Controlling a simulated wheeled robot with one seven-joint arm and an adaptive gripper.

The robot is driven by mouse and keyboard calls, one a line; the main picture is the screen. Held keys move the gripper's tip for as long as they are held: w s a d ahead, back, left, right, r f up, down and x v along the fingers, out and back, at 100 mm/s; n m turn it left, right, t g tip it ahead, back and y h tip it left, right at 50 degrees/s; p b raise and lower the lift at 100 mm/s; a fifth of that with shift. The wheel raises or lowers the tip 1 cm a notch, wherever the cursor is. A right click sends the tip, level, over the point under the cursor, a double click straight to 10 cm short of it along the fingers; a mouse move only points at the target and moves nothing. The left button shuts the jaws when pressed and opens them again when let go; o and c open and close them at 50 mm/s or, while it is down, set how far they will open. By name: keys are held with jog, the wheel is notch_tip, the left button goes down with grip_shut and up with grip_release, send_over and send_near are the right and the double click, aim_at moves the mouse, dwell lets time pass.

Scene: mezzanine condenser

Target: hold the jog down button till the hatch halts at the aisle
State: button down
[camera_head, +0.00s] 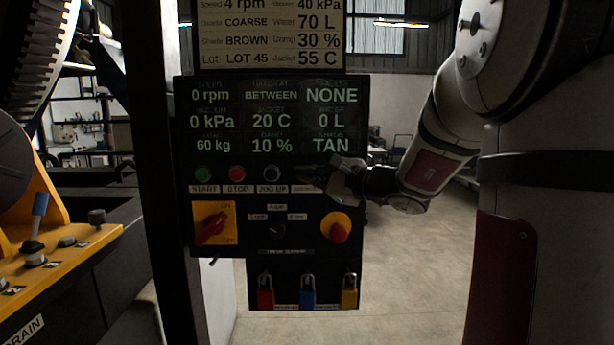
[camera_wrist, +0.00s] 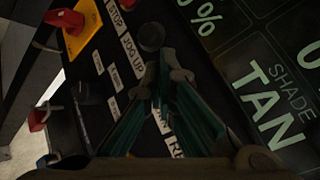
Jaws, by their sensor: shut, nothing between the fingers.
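My gripper (camera_head: 308,174) is shut and empty, its fingertips at the button row of the dark control panel (camera_head: 183,130). In the wrist view the closed fingertips (camera_wrist: 163,74) are just beside the dark jog up button (camera_wrist: 151,36). The jog up button (camera_head: 271,173) also shows left of my gripper in the head view. The jog down button cannot be made out; my fingers cover that part of the row. I cannot tell whether the fingertips touch or press anything. The panel display (camera_head: 270,95) reads BETWEEN in its top middle field and 0 rpm. The hatch cannot be identified.
Left of jog up are the green start button (camera_head: 203,174) and red stop button (camera_head: 237,173). Below are a red rotary switch (camera_head: 210,228), a red mushroom button (camera_head: 338,232) and several padlocks (camera_head: 308,290). A dark post (camera_head: 160,150) stands left; open floor (camera_head: 410,270) lies right.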

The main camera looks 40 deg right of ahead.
jog(key=shift+w+d, duration=0.1)
jog(key=shift+w, duration=0.05)
jog(key=shift+w+d, duration=0.15)
jog(key=shift+w, duration=0.1)
jog(key=shift+w+d+b, duration=0.25)
jog(key=shift+w+b, duration=0.1)
jog(key=shift+b, duration=0.05)
dwell(0.9)
jog(key=shift+s+a, duration=0.1)
dwell(3.7)
jog(key=shift+s+a, duration=0.4)
jog(key=shift+s, duration=0.25)
jog(key=shift+s+a+p, duration=0.25)
jog(key=shift+s+a, duration=0.45)
jog(key=shift+s, duration=0.35)
jog(key=shift+s+a+p, duration=0.2)
jog(key=shift+s+a, duration=0.5)
jog(key=shift+s, duration=0.3)
